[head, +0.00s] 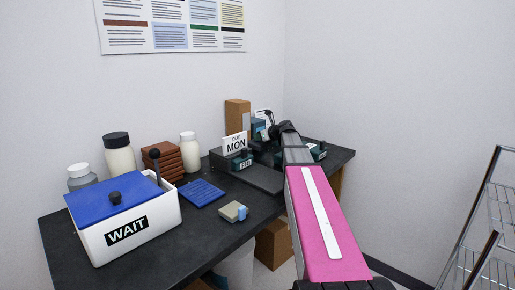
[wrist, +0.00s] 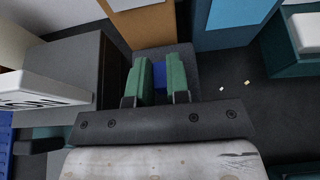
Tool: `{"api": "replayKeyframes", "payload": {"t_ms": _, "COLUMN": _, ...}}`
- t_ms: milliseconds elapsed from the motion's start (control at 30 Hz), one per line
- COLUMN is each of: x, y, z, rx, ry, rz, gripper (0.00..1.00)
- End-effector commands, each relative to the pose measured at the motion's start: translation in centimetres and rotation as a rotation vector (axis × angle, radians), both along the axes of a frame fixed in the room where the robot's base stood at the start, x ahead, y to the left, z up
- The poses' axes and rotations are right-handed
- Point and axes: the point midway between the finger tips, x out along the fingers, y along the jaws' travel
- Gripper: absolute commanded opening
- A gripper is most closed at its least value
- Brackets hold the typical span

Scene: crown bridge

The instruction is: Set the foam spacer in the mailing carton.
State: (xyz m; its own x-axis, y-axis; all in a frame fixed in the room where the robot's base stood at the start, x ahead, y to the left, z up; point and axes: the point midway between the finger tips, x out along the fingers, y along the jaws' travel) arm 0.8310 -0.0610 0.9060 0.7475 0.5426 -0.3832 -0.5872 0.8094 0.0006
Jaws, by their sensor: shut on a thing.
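My gripper (wrist: 160,82) has green fingers, shut on a small blue piece (wrist: 159,75). I take it to be the foam spacer; most of it is hidden between the fingers. In the head view my gripper (head: 287,128) is a dark shape at the far end of the desk, mostly hidden by my arm. A brown cardboard box (head: 237,115), which may be the mailing carton, stands at the back of the desk, left of my gripper. A brown panel (wrist: 150,25) shows just beyond the fingers in the wrist view. I cannot tell whether the blue piece touches anything.
The dark desk (head: 225,226) holds a white WAIT box (head: 130,236) with a blue lid, bottles (head: 118,155), a brown stack (head: 163,161), a blue rack (head: 201,192) and a small beige-and-blue block (head: 233,211). A MON card (head: 236,145) stands near my arm. A wire rack (head: 490,225) is at right.

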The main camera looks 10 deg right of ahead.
Motion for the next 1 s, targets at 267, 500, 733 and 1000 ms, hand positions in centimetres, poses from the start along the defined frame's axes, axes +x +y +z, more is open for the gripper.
{"api": "replayKeyframes", "payload": {"t_ms": 267, "x": 0.0, "y": 0.0, "z": -2.6, "rx": 0.000, "ry": 0.002, "rz": 0.001, "gripper": 0.00}}
{"api": "replayKeyframes", "payload": {"t_ms": 500, "x": 0.0, "y": 0.0, "z": -4.2, "rx": 0.001, "ry": -0.001, "rz": 0.000, "gripper": 0.00}}
{"api": "replayKeyframes", "payload": {"t_ms": 733, "x": 0.0, "y": 0.0, "z": -4.3, "rx": 0.000, "ry": 0.000, "rz": 0.000, "gripper": 0.00}}
{"api": "replayKeyframes", "payload": {"t_ms": 1000, "x": 0.0, "y": 0.0, "z": -4.4, "rx": 0.000, "ry": 0.000, "rz": 0.000, "gripper": 0.42}}
